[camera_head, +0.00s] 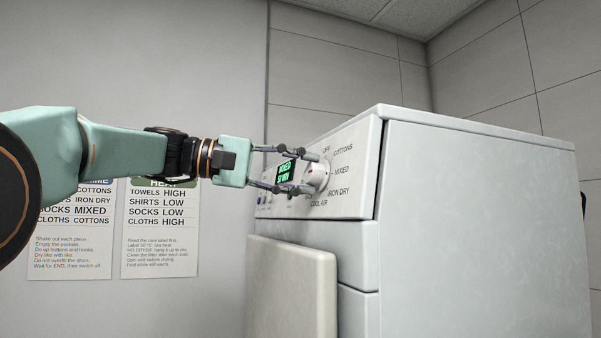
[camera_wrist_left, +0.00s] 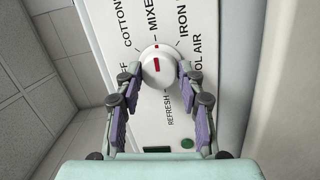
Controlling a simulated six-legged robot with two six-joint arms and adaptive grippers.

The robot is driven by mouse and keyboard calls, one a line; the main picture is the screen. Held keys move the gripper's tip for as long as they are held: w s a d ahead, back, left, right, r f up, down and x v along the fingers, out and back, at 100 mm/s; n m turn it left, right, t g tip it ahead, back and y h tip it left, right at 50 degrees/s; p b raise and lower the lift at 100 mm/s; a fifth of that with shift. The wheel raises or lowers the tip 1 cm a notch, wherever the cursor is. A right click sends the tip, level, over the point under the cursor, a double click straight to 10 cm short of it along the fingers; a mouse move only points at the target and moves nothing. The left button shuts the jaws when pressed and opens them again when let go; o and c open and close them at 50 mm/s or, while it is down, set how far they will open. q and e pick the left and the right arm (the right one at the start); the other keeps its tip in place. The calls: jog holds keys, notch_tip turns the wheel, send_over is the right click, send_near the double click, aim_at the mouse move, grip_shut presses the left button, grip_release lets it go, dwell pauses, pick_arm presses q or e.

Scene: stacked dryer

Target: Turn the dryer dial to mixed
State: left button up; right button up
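The white dryer dial (camera_head: 319,175) sits on the dryer's front panel; it also shows in the left wrist view (camera_wrist_left: 158,65). Its red mark points up in the wrist view, toward the MIXED label (camera_wrist_left: 152,14), whose end is cut off by the frame. In the head view the MIXED label (camera_head: 342,170) is right of the dial. The green display (camera_head: 285,171) reads MIXED above a smaller line. My left gripper (camera_head: 313,173) has one fingertip on each side of the dial, very close to its rim. Whether they press on it I cannot tell. My right gripper is not in view.
The panel (camera_head: 360,160) also carries COTTONS, IRON DRY and COOL AIR labels. A pale door or panel (camera_head: 290,290) stands out below the dial. Two printed charts (camera_head: 160,230) hang on the left wall, partly behind my left arm. A green button (camera_wrist_left: 187,143) is near the gripper.

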pick_arm(q)
jog(key=o, duration=0.4)
jog(key=shift+s+a, duration=0.15)
jog(key=shift+a, duration=0.1)
jog(key=shift+o, duration=0.2)
jog(key=shift+d, duration=0.15)
jog(key=shift+a+r, duration=0.1)
jog(key=shift+a, duration=0.3)
jog(key=v, duration=1.1)
jog(key=shift+s+a, duration=0.15)
jog(key=shift+a, duration=0.05)
